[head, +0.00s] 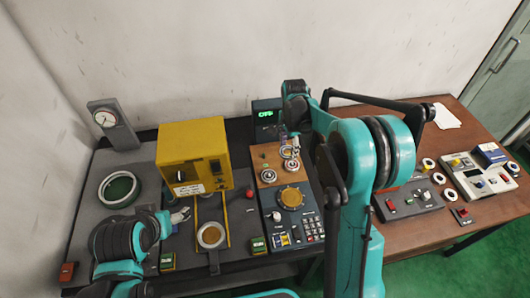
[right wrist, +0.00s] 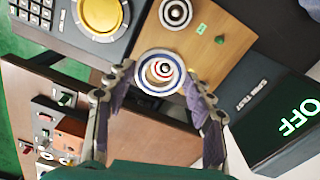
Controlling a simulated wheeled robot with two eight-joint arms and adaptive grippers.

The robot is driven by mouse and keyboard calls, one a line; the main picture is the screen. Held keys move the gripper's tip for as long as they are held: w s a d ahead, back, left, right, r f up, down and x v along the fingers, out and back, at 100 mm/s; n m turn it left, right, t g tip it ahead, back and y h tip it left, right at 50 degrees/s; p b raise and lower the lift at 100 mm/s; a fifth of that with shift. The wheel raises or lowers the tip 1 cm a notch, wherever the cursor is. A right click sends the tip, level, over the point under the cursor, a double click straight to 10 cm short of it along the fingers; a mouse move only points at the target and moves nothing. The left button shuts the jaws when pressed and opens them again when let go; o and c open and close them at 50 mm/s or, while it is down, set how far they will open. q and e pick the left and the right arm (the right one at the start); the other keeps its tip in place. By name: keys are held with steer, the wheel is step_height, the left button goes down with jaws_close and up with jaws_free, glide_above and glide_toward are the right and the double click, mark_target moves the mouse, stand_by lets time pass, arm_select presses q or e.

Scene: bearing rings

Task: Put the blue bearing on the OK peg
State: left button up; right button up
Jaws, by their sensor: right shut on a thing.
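The blue bearing (right wrist: 141,77), a white ring with a blue band, sits between the fingertips of my right gripper (right wrist: 160,88), which is shut on it. It is over the wooden peg board; a red ring and a round centre show through its hole. In the head view my right gripper (head: 288,138) is above the board (head: 263,152), partly hidden by its arm.
A keypad panel with a yellow disc (head: 291,197) lies in front. A yellow press (head: 193,150) stands left. A brown table (head: 420,235) with small devices is at right.

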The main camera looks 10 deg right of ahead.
steer(key=w+a+f+m, duration=0.1)
steer(key=w+a+f, duration=0.1)
steer(key=w, duration=0.1)
steer(key=w+a+f+m+b, duration=0.1)
steer(key=w+a+f, duration=0.1)
steer(key=w, duration=0.1)
steer(key=w+a+f+m+b, duration=0.1)
steer(key=w+a+f, duration=0.1)
steer(key=w, duration=0.2)
steer(key=shift+w+a+f, duration=0.1)
steer(key=shift+a+f, duration=0.1)
steer(key=shift+a, duration=0.2)
steer(key=shift+f+b, duration=0.55)
steer(key=shift+f, duration=1.45)
steer(key=shift+f, duration=0.1)
steer(key=shift+f+b, duration=0.5)
steer(key=o, duration=1.2)
steer(key=shift+c, duration=0.2)
